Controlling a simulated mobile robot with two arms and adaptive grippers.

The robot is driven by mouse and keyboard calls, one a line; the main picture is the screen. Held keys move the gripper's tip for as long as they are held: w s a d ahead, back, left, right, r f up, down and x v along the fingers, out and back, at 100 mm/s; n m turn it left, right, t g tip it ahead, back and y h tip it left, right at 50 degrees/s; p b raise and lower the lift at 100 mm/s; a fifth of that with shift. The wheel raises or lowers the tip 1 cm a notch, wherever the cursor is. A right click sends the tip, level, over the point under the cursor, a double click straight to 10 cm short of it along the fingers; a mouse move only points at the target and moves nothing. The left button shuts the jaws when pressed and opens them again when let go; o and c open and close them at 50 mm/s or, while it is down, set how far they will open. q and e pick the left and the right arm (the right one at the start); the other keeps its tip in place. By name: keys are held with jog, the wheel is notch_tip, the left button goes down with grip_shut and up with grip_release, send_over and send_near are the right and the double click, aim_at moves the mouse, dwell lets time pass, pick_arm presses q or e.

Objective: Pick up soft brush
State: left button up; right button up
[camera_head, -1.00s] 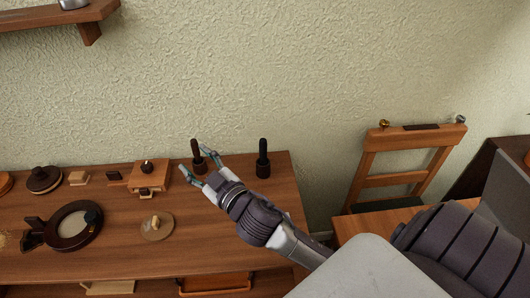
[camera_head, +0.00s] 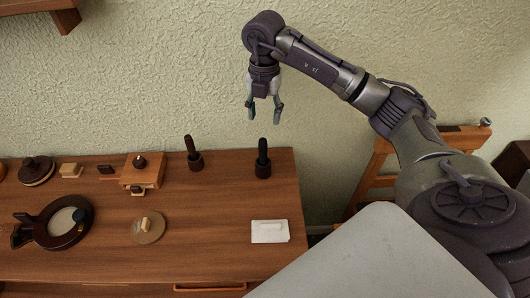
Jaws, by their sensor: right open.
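Two upright dark-handled items that look like brushes stand on the wooden cabinet top (camera_head: 215,225). The left one (camera_head: 193,152) has a brown handle and leans slightly in a dark round base. The right one (camera_head: 263,158) has a black handle and stands upright in a dark base. I cannot tell which is the soft brush. My right gripper (camera_head: 265,112) points down, open and empty, above the black-handled item and apart from it. My left gripper is not in view.
A small wooden box (camera_head: 142,176), a dark-rimmed round dish (camera_head: 63,222), a round disc (camera_head: 147,229) and a white card with a small block (camera_head: 270,232) lie on the cabinet. A wooden chair (camera_head: 366,185) stands to the right. The wall is behind.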

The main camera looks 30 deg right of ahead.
aim_at(263, 140)
notch_tip(263, 140, down, 8)
jog(key=shift+a+r+p, duration=0.1)
jog(key=shift+p, duration=0.65)
notch_tip(263, 140, down, 5)
jog(key=shift+w+a+r+p, duration=0.1)
jog(key=shift+w+p, duration=0.05)
jog(key=shift+p, duration=1.05)
jog(key=shift+f, duration=0.25)
grip_shut()
